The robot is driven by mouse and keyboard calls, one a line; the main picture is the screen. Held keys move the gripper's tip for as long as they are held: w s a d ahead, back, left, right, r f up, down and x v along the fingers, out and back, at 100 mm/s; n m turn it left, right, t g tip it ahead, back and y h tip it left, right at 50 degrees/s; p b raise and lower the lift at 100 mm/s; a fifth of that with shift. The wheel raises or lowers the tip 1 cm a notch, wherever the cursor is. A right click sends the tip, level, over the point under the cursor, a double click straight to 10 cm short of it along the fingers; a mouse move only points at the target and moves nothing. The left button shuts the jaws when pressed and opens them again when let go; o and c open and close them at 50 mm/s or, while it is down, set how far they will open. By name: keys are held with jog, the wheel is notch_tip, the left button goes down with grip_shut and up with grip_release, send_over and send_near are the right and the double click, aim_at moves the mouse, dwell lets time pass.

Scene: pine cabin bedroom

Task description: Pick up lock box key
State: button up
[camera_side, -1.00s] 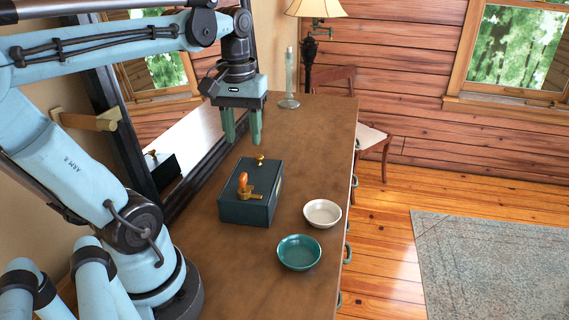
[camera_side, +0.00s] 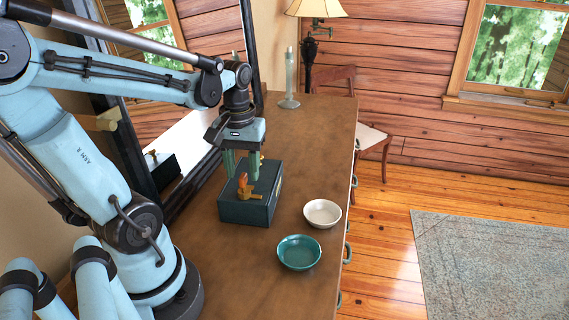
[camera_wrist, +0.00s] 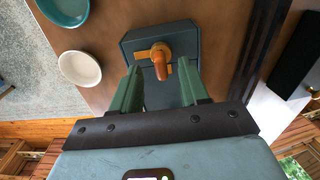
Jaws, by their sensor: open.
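The lock box (camera_side: 246,205) is a dark blue-grey box on the wooden dresser top. The key (camera_side: 243,187), with an orange grip and brass parts, is on the box's top. In the wrist view the key (camera_wrist: 160,54) lies just beyond the fingertips, roughly centred between them. My gripper (camera_side: 242,177) hangs above the box with its green fingers pointing down. A brass knob (camera_side: 262,156) shows behind the fingers in the side view.
A white bowl (camera_side: 322,213) and a teal bowl (camera_side: 299,252) stand right of the box on the dresser (camera_side: 330,130). A mirror (camera_side: 190,135) stands along the left. A glass candlestick (camera_side: 289,85) is at the far end. The dresser's middle behind the box is clear.

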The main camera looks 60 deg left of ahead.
aim_at(242, 175)
jog(key=shift+f, duration=1.5)
grip_shut()
